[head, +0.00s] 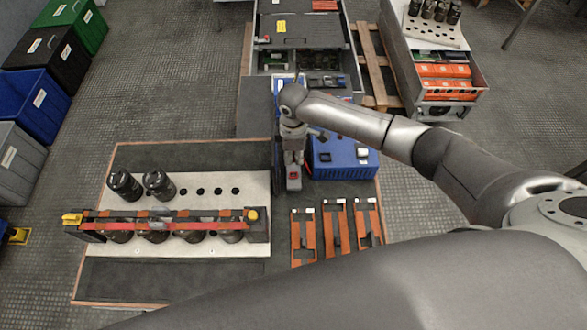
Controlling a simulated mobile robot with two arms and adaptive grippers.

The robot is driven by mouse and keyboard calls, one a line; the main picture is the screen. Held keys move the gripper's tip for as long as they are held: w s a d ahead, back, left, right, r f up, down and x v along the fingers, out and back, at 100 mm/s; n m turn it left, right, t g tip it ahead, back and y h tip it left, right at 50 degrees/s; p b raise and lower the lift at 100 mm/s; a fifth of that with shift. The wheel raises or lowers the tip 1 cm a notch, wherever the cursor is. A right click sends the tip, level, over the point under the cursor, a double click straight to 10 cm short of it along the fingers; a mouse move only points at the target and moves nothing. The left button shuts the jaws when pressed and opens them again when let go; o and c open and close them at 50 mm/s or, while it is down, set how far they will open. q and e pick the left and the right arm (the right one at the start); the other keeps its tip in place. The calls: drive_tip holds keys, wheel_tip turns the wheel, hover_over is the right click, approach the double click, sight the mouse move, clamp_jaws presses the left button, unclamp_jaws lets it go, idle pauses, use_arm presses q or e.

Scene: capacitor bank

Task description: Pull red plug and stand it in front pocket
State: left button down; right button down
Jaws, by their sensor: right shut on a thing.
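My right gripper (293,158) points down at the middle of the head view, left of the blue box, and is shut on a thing. A small red part (293,175), which looks like the red plug, shows just at its fingertips. A grey block (294,185) is right around or under the red part; I cannot tell whether they are joined or apart. The blue box (345,172) has dark and white items on top. I cannot make out which opening is the front pocket. My left gripper is not in view.
A rack with black cylinders and a red bar (175,225) stands on the left of the mat (200,153). Several orange brackets (335,230) lie at the right. A grey cabinet (300,25) stands behind. Coloured bins (40,100) line the far left.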

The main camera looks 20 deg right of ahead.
sight(325, 158)
drive_tip(key=shift+s+d+p, duration=0.15)
drive_tip(key=shift+d+p, duration=1.1)
drive_tip(key=shift+d, duration=3.8)
drive_tip(key=shift+f, duration=0.15)
drive_tip(key=shift+f+b, duration=0.45)
drive_tip(key=shift+f, duration=0.25)
drive_tip(key=shift+f, duration=0.5)
